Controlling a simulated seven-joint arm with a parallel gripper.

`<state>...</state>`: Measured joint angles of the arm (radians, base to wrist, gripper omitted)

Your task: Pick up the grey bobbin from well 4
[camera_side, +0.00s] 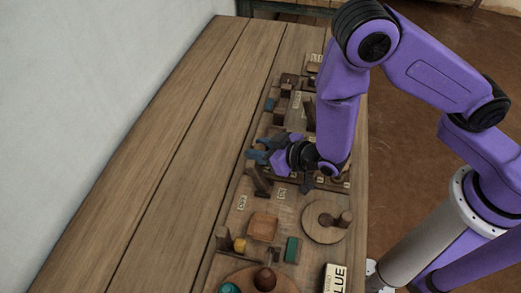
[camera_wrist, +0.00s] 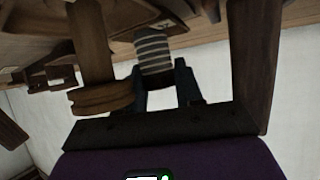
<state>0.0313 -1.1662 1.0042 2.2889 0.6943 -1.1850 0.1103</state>
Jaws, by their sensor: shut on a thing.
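My gripper (camera_side: 262,152) is low over the middle of the crowded bench in the side view, reaching left. In the wrist view my gripper (camera_wrist: 161,75) has its two dark fingers on either side of a grey, dark-striped bobbin (camera_wrist: 154,48), and is shut on it. The far end of the bobbin runs up to a wooden part, and I cannot tell whether it touches it. In the side view the bobbin is not clearly seen, and the well numbers are too small to read.
A wooden post (camera_side: 257,180) stands close to my gripper. Nearer are an orange square dish (camera_side: 262,227), a round wooden disc (camera_side: 318,232), a green block (camera_side: 292,250) and a glue box (camera_side: 335,279). The left side of the bench (camera_side: 160,170) is bare, beside a white wall.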

